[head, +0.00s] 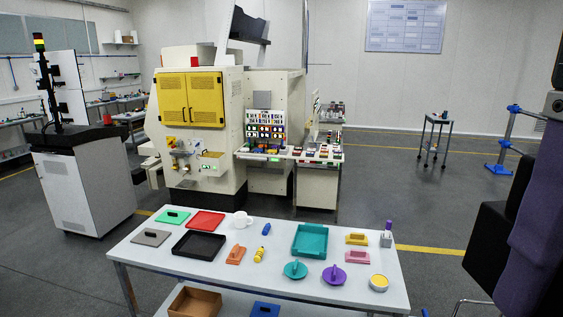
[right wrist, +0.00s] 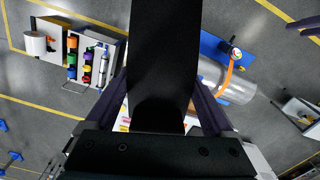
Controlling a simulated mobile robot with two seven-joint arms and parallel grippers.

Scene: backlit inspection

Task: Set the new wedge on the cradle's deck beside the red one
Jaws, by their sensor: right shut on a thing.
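My right gripper (right wrist: 162,88) shows in the right wrist view, its purple fingers on both sides of a long black piece (right wrist: 164,45). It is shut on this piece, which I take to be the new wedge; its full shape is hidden. Right of it a pale grey cylinder (right wrist: 240,86) lies by a blue base (right wrist: 212,46) with an orange curved band (right wrist: 228,74). This may be the cradle, but I cannot tell. I cannot make out a red wedge. My left gripper is not in view.
Open grey floor (head: 400,195) lies to the right.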

